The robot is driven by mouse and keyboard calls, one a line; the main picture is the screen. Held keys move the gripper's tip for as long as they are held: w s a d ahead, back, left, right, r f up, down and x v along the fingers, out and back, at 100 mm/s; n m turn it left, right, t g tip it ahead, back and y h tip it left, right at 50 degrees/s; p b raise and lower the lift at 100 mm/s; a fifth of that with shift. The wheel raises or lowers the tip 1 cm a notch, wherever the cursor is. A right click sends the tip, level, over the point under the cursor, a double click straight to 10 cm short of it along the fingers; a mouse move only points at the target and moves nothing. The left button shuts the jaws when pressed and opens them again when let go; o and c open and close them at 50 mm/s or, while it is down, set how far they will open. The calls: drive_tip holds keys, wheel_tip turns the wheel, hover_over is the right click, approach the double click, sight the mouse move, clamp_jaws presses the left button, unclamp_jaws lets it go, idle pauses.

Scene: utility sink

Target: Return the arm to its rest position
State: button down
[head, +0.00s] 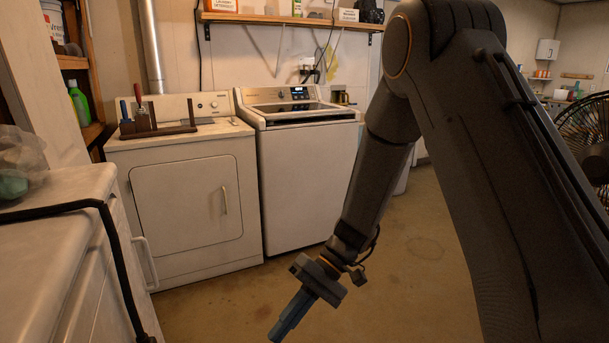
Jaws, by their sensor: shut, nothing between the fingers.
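My gripper (283,326) hangs at the lower middle of the head view, pointing down and to the left over the brown floor. Its blue-grey fingers are shut together with nothing between them. My dark grey arm comes from the right side, bends at the top and slopes down to the gripper. The gripper is apart from the white counter and from both machines.
A white counter (40,235) with a black hose (65,207) stands at left. A dryer (185,200) and a washer (300,180) stand behind. A black fan (580,130) is at right. Floor (210,310) around the gripper is clear.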

drive_tip(key=s+d+r+m+t+h+p, duration=0.1)
drive_tip(key=s+d+r+t+h+p, duration=0.1)
drive_tip(key=d, duration=0.6)
drive_tip(key=s+d+r+m+t+h+p, duration=0.1)
drive_tip(key=s+d+r+t+h+p, duration=0.1)
drive_tip(key=d+r, duration=0.4)
drive_tip(key=s+d+r+m+t+h+p, duration=0.1)
drive_tip(key=s+d+r+h, duration=0.3)
drive_tip(key=d, duration=0.6)
drive_tip(key=shift+s+r+t+p, duration=0.4)
drive_tip(key=shift+s+r+t, duration=0.1)
drive_tip(key=shift+s+t, duration=0.25)
